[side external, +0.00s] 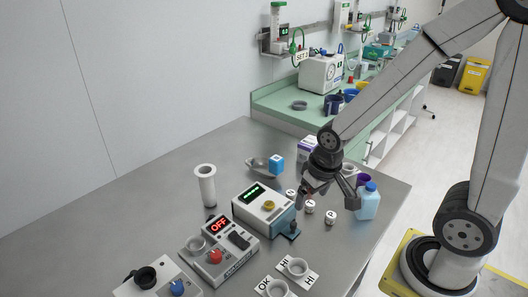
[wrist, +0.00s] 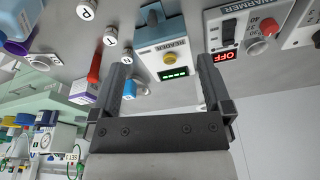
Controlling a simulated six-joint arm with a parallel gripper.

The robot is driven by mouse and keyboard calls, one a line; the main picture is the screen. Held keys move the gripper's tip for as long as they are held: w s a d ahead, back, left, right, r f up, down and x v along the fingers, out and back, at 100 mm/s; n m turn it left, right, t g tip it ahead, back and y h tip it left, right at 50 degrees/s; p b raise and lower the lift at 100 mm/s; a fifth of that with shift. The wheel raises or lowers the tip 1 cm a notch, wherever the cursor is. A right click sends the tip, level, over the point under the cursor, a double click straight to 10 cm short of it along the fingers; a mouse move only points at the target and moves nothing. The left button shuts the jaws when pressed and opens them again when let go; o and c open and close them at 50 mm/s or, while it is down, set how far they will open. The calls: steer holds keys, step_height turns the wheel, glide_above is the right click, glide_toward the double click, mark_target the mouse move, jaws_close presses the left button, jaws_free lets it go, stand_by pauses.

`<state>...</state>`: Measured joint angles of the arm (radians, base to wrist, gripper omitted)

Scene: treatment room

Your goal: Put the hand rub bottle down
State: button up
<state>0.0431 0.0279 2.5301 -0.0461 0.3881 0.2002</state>
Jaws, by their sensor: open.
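A pale blue bottle with a darker blue cap (side external: 368,202), which looks like the hand rub bottle, stands upright on the steel table near its right edge. A pale blue body at the top left of the wrist view (wrist: 13,20) seems to be the same bottle, partly cut off. My gripper (side external: 331,192) is open above the table, left of the bottle and apart from it. In the wrist view my gripper (wrist: 163,62) has nothing between its fingers. The bottle's label cannot be read.
A device with a green display and yellow knob (side external: 262,207) stands left of my gripper, with a warmer reading OFF (side external: 220,250) in front. The table's left part is clear.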

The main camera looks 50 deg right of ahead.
steer(key=shift+s+a+n, duration=0.15)
steer(key=shift+a+n, duration=0.6)
steer(key=shift+n, duration=0.45)
